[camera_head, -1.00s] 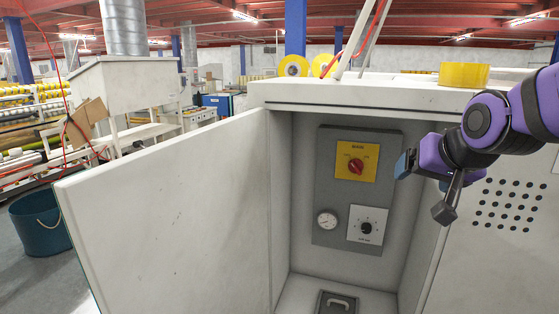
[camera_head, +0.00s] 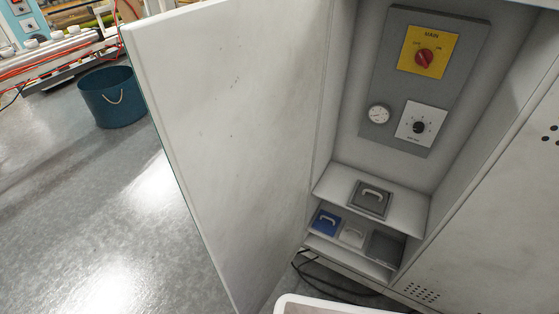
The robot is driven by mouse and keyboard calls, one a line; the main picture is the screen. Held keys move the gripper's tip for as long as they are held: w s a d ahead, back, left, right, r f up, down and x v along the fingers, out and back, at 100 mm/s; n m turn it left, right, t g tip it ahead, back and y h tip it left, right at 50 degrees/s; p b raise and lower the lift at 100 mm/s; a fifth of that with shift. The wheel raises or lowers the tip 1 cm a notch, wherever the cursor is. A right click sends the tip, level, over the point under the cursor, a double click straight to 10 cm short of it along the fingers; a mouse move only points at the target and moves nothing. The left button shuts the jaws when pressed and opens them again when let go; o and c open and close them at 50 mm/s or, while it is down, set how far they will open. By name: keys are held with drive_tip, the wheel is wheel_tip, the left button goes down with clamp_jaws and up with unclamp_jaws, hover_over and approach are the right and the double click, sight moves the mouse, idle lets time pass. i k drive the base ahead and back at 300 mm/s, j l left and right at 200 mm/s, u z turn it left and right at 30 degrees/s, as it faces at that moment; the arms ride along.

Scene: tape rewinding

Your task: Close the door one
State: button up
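The white cabinet door (camera_head: 235,120) stands wide open on the left side of the cabinet, its free edge toward the left and front. Behind it the cabinet interior (camera_head: 350,140) is exposed. Inside, a grey panel (camera_head: 385,75) carries a yellow plate with a red main switch (camera_head: 424,57), a round gauge (camera_head: 379,114) and a black dial on a white plate (camera_head: 418,126). My gripper is not in view now.
Shelves in the cabinet hold a dark grey box with a handle (camera_head: 371,198) and blue (camera_head: 326,221), light and grey boxes below. A teal bucket (camera_head: 113,97) stands on the floor at left. Black cables (camera_head: 330,280) lie at the cabinet's base.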

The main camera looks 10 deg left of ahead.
sight(229, 89)
drive_tip(key=k+j+z, duration=0.1)
drive_tip(key=j, duration=0.35)
drive_tip(key=k+j, duration=0.1)
drive_tip(key=j, duration=0.35)
drive_tip(key=k+j+z, duration=0.15)
drive_tip(key=j, duration=0.25)
drive_tip(key=j+z, duration=0.1)
drive_tip(key=j, duration=0.35)
drive_tip(key=k+j+z, duration=0.1)
drive_tip(key=j, duration=0.3)
drive_tip(key=k+j, duration=0.25)
drive_tip(key=j, duration=0.15)
drive_tip(key=k+j+z, duration=0.15)
drive_tip(key=j, duration=0.25)
drive_tip(key=j+u, duration=0.1)
drive_tip(key=u, duration=0.15)
drive_tip(key=j+u, duration=0.1)
drive_tip(key=u, duration=0.15)
